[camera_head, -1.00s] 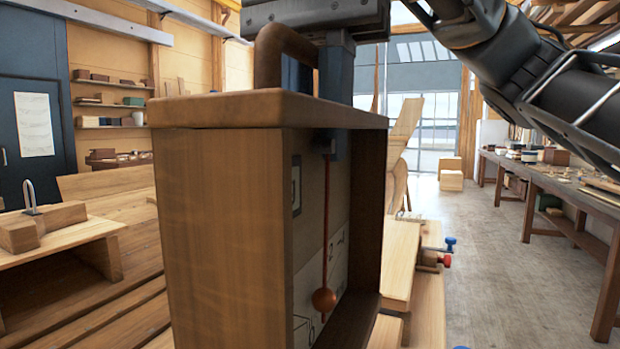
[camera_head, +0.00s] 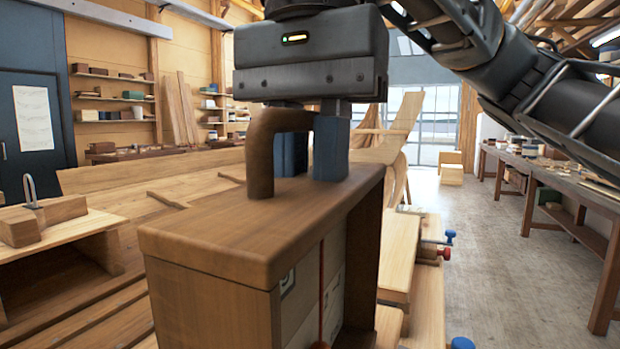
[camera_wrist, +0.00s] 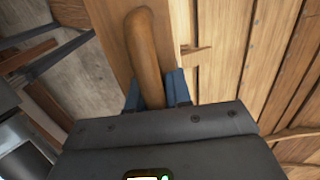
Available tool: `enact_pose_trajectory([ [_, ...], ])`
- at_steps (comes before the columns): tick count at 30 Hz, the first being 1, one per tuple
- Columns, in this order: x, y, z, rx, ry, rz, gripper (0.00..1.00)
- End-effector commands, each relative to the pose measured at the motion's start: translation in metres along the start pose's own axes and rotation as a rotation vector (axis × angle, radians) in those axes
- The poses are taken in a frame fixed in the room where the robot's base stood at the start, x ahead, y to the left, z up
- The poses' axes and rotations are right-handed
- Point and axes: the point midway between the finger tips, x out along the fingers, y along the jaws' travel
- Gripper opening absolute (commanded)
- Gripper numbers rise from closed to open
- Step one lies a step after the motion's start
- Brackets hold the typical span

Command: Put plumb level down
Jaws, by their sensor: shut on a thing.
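The plumb level is a wooden box (camera_head: 215,235) with a brown curved handle (camera_head: 261,160) on its top and a red plumb line (camera_head: 321,285) inside its open front. It looks upright, close to the head camera. My gripper (camera_head: 312,155) has its blue fingers around the handle and is shut on it. In the wrist view the handle (camera_wrist: 145,50) runs between the fingers (camera_wrist: 157,90). The bottom of the box is out of frame, so I cannot tell what is under it.
A wooden bench (camera_head: 60,235) with a metal-hooked block stands at left. Wooden planking (camera_head: 150,200) lies behind the box. Clamps with blue and red knobs (camera_head: 440,243) sit at right on timber. A long workbench (camera_head: 560,185) lines the right side, with clear floor (camera_head: 490,270) between.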

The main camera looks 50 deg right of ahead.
Motion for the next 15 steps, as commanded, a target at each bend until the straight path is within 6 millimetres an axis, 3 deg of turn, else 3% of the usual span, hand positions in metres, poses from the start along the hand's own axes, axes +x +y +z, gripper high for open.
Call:
enact_pose_trajectory([
  [3, 0.004, -0.0001, -0.0001, 0.0, -0.001, 0.0, 0.0],
  [4, 0.0031, 0.0, -0.0001, 0.0, 0.0, 0.0, 0.21],
  [9, 0.0025, 0.0, -0.0001, 0.0, 0.0, 0.0, 0.37],
  [12, 0.0025, 0.0001, -0.0001, 0.0, 0.0, 0.0, 0.44],
  [15, 0.0025, 0.0, -0.0001, 0.0, 0.0, 0.0, 0.44],
])
